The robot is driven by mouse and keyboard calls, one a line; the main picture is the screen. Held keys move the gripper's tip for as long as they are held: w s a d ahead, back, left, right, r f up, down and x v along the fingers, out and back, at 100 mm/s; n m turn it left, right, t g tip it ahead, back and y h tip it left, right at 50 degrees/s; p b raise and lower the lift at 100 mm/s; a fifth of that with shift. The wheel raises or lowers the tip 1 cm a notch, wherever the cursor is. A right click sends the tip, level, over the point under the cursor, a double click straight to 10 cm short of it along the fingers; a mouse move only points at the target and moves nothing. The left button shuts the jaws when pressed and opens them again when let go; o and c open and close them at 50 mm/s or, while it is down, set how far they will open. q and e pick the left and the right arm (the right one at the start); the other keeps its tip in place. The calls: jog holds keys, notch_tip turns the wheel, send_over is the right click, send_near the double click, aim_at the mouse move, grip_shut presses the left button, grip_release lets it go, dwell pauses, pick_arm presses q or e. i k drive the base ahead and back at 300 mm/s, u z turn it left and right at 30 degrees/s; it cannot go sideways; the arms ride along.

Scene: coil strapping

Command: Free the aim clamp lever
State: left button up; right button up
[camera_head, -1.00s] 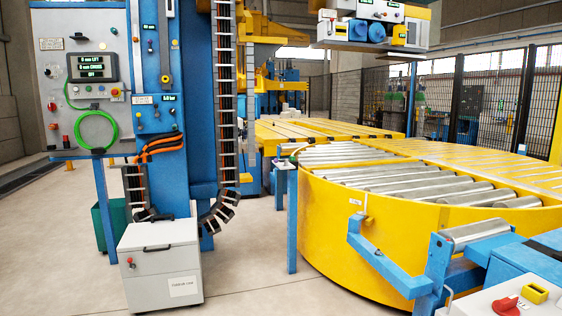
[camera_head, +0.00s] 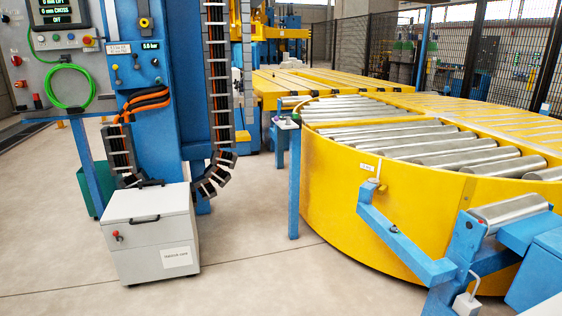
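Neither of my grippers is in view. I cannot tell for sure which part is the aim clamp lever. The blue column (camera_head: 155,92) at the left carries small knobs and a pressure display (camera_head: 150,45) reading about 5.8 bar. Orange hoses (camera_head: 150,98) run from the column into black cable chains (camera_head: 220,90).
A white wheeled cabinet (camera_head: 150,232) stands before the column. The yellow roller turntable (camera_head: 335,190) fills the right, with a blue bracket arm (camera_head: 395,238) at its front. A blue post (camera_head: 294,185) stands beside it. The floor (camera_head: 265,275) between cabinet and turntable is clear.

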aim_at(288, 118)
jog(key=u, duration=0.05)
jog(key=i, duration=2.75)
jog(key=z, duration=0.1)
